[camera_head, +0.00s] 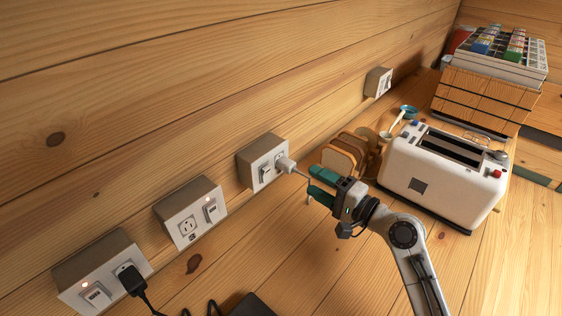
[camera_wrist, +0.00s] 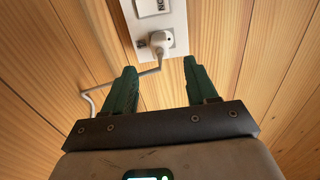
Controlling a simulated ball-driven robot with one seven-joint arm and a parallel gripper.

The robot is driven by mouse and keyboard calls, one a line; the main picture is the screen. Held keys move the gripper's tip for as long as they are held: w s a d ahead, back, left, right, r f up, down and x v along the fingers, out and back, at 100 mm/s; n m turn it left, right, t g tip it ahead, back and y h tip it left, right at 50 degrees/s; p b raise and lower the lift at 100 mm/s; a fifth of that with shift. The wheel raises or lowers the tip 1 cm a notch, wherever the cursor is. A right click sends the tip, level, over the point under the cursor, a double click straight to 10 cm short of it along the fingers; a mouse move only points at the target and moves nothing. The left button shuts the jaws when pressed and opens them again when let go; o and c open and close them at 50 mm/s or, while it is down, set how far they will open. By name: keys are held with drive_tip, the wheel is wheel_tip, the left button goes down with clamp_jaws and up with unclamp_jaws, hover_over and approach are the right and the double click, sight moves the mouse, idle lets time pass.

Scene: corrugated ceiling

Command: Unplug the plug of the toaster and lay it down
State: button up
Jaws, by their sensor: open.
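A white toaster (camera_head: 443,172) stands on the wooden counter at the right in the head view. A white plug (camera_head: 285,164) sits in the outlet box (camera_head: 262,160) on the wooden wall. In the wrist view the plug (camera_wrist: 159,41) is in the lower socket of the white outlet plate (camera_wrist: 171,15), with a white cord (camera_wrist: 149,71) running down to the left. My gripper (camera_head: 314,182) is open and empty, its two green fingers pointing toward the plug. In the wrist view my gripper (camera_wrist: 157,76) has its fingers on either side of the plug's line, short of it.
A black plug (camera_head: 131,279) is in the near outlet box (camera_head: 100,270). The middle outlet box (camera_head: 190,212) has an empty socket. Bread slices (camera_head: 343,158) stand behind my gripper. A wooden crate (camera_head: 486,99) with a tray (camera_head: 500,56) stands at the back right. Counter below the outlets is mostly clear.

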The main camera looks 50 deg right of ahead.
sight(293, 169)
drive_tip(key=shift+w, duration=0.15)
drive_tip(key=shift+w+a+p, duration=0.15)
drive_tip(key=shift+w+p, duration=0.45)
drive_tip(key=shift+w, duration=3.75)
clamp_jaws()
drive_tip(key=shift+s, duration=0.15)
drive_tip(key=shift+s, duration=2.8)
drive_tip(key=shift+s, duration=0.1)
